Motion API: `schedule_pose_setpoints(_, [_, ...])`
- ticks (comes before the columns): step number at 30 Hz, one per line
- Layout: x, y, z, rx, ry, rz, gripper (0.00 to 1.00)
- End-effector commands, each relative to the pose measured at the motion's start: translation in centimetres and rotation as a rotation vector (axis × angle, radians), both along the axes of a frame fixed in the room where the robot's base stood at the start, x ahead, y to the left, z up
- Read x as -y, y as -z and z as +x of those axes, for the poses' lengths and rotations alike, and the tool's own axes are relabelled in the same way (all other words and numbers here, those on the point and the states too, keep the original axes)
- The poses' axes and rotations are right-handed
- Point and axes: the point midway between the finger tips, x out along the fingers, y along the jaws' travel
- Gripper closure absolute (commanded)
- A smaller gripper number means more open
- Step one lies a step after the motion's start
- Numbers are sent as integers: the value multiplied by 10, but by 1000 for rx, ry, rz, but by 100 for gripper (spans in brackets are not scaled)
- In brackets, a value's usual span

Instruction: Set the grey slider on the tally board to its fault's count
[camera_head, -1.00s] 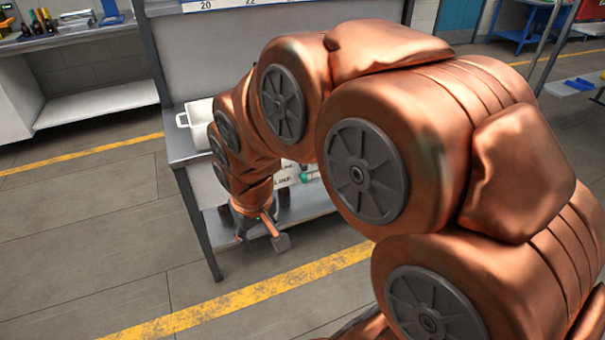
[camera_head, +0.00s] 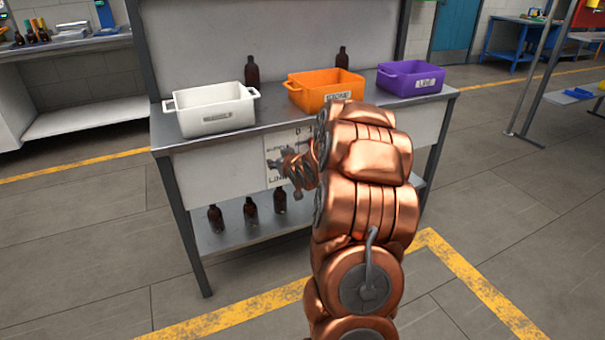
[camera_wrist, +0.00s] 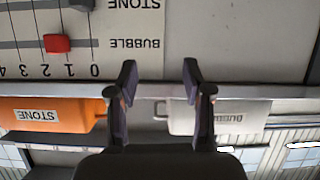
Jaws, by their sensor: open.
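The tally board (camera_head: 272,147) hangs on the bench front, partly hidden by my arm; it also shows, upside down, at the upper left of the wrist view (camera_wrist: 120,68). The grey slider (camera_wrist: 82,4) is cut by the top edge of the wrist view, on the STONE row near the 0 end. A red slider (camera_wrist: 57,43) sits on the BUBBLE row between 1 and 2. My gripper (camera_wrist: 159,80) is open and empty, its fingers to the right of both sliders in that view. In the head view my gripper (camera_head: 284,178) is in front of the board.
White (camera_head: 212,121), orange (camera_head: 315,92) and purple (camera_head: 400,81) bins stand on the bench top. The wrist view labels the white one BUBBLE and the orange one STONE; the purple reads LINE. Two amber bottles stand behind the bins, three on the lower shelf (camera_head: 235,235).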

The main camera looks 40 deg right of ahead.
Motion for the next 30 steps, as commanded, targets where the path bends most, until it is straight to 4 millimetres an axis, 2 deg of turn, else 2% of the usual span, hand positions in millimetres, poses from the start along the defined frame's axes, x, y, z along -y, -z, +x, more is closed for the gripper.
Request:
schedule_pose_setpoints(1, [18,26,-1,37,9,-2,50])
schedule_pose_setpoints(6, [68,58,-4,202,21,-30,50])
schedule_pose_setpoints(12, [106,82,-17,342,25,-59,50])
schedule_pose_setpoints(20, [120,89,-23,405,24,-71,50])
schedule_pose_setpoints(30, [130,90,9,402,21,-73,50])
